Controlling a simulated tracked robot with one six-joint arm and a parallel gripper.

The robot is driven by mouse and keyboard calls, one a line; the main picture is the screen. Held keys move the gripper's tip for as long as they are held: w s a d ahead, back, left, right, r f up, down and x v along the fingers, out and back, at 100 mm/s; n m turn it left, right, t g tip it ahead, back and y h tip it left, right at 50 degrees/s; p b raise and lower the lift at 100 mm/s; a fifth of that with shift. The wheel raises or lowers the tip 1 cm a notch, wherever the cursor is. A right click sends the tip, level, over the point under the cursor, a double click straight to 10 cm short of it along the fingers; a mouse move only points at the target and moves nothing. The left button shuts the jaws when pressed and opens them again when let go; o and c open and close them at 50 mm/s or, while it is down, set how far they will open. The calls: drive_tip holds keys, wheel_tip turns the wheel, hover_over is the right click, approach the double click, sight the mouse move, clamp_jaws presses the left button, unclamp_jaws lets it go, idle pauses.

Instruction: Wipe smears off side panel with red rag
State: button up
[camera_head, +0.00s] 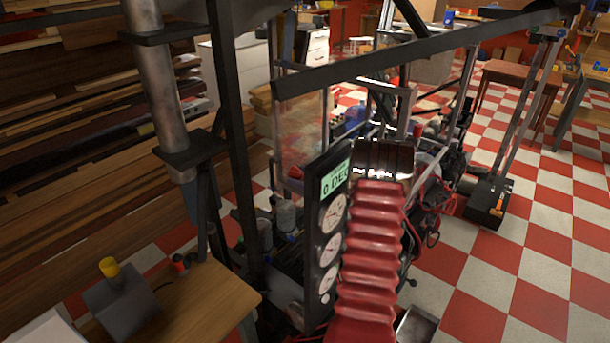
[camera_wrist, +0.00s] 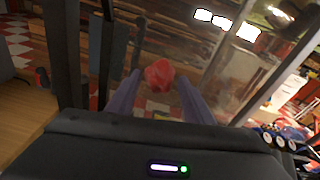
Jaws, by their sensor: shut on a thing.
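My gripper (camera_wrist: 159,78) is shut on a crumpled red rag (camera_wrist: 158,73), held between its two fingertips in the wrist view. A clear side panel (camera_head: 300,125) with hazy, brownish smearing stands upright left of centre in the head view. The panel (camera_wrist: 232,68) also shows to the right of the rag in the wrist view, with bright reflections near its top. I cannot tell whether the rag touches it. In the head view my red bellows-covered arm hides most of the gripper. A small red patch shows low at the panel; I cannot tell whether it is the rag.
Dark frame bars (camera_head: 232,120) stand left of the panel, and another bar crosses above it. A gauge board (camera_head: 331,215) stands close beside my arm. A wooden table (camera_head: 205,300) is at lower left. Checkered floor (camera_head: 540,240) is open at right.

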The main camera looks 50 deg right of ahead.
drive_tip(key=shift+a, duration=0.25)
drive_tip(key=shift+a, duration=0.1)
drive_tip(key=shift+s+a, duration=0.15)
drive_tip(key=shift+a, duration=1.5)
drive_tip(key=shift+r, duration=1.45)
drive_tip(key=shift+d+r, duration=0.1)
